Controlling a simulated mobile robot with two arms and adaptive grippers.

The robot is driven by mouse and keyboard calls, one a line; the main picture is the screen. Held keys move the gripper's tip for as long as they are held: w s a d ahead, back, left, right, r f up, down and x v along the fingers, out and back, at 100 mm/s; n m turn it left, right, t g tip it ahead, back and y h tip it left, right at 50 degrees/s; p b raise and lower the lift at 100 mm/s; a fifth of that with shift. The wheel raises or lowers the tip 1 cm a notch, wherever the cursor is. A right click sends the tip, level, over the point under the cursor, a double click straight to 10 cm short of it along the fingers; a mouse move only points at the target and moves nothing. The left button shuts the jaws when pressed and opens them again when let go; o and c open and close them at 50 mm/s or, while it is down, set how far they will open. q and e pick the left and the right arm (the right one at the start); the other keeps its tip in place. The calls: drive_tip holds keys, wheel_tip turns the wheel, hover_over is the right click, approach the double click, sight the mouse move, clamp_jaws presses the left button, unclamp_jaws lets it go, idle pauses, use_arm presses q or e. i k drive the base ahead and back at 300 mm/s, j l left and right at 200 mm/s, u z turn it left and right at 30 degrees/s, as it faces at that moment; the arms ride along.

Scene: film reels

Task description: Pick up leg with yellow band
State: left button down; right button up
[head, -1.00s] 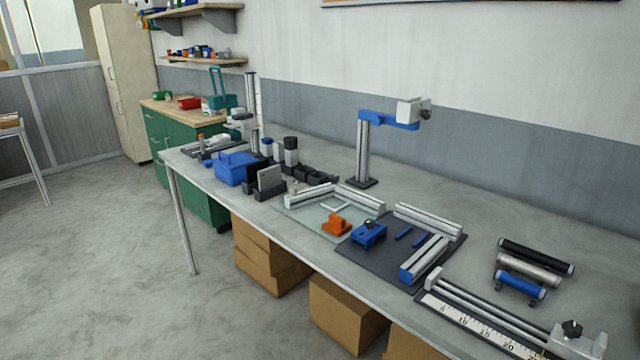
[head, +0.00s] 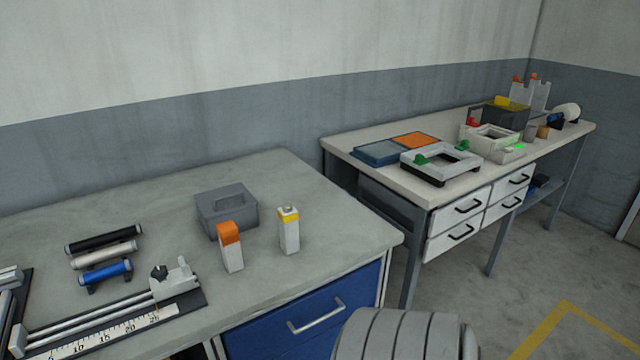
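The leg with the yellow band (head: 289,232) stands upright on the grey bench (head: 340,252) near its right end. It is a white block with a yellow band at the top. A similar white leg with an orange top (head: 231,248) stands to its left, a little apart from it. Neither of my grippers shows in the head view.
A grey box (head: 224,206) sits just behind the two legs. A ruler fixture (head: 120,322) and several rollers (head: 103,256) lie to the left. A second bench (head: 372,178) with frames and trays stands to the right, past a gap.

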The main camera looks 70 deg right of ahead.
sight(288, 217)
drive_tip(key=z, duration=1.95)
drive_tip(key=j, duration=1.15)
